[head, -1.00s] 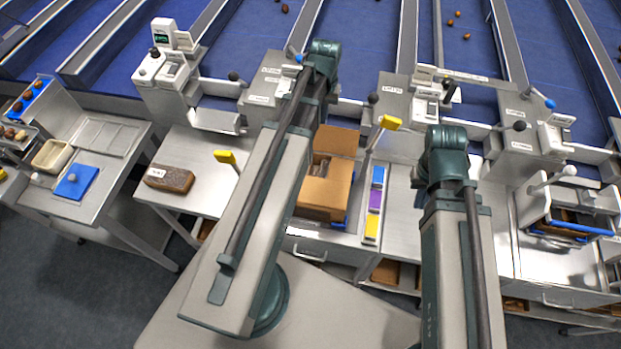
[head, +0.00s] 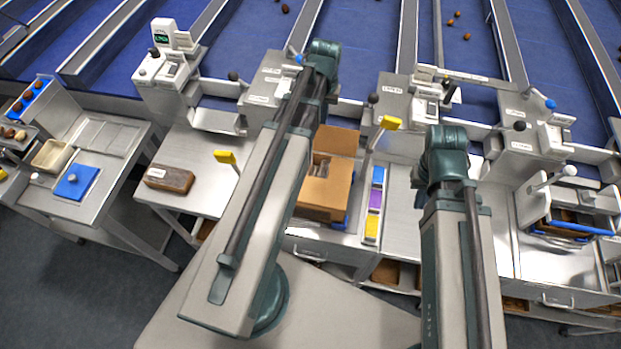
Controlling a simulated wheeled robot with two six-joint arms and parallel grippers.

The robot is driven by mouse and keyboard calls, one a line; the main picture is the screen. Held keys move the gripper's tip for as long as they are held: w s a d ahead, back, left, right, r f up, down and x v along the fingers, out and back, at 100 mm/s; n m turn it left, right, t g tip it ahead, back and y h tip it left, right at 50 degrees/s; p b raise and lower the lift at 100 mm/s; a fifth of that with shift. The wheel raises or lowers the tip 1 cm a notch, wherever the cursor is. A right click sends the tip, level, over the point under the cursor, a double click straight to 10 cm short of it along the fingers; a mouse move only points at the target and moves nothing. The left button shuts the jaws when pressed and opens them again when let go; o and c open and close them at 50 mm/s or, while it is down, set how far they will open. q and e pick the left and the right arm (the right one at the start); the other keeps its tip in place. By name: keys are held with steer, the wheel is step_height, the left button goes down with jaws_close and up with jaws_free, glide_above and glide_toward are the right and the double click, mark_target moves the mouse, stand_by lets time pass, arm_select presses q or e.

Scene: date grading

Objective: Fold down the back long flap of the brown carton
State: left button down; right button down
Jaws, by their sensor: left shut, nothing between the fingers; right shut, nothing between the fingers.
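The brown carton (head: 337,192) stands open on the steel bench in the middle of the head view. Its back long flap (head: 337,141) stands up at the far side. My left arm crosses in front of the carton and hides its left part. Small greyish shapes (head: 321,166) show in the carton's opening, too small to make out. My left gripper is hidden behind my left arm, and my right gripper is hidden behind my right arm. I cannot see either gripper touching the carton.
A tray with blue, purple and yellow blocks (head: 375,200) stands right of the carton. Yellow-tipped levers (head: 390,122) (head: 225,157) rise on both sides. A labelled brown block (head: 169,179) lies on the left bench. Grading machines (head: 268,88) line the back. Bare bench (head: 402,205) shows right of the tray.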

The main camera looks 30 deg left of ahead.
arm_select(q)
steer(key=shift+s, duration=0.1)
steer(key=s, duration=0.2)
steer(key=s+d, duration=0.1)
steer(key=s, duration=0.2)
steer(key=s+d, duration=0.1)
steer(key=s, duration=0.2)
steer(key=shift+d+r+p, duration=0.1)
steer(key=shift+r+p, duration=0.25)
stand_by(0.6)
steer(key=shift+f, duration=0.15)
steer(key=shift+f+b, duration=2.4)
steer(key=shift+b, duration=0.1)
steer(key=shift+r, duration=0.15)
step_height(320, 180, up, 11)
steer(key=p, duration=1.1)
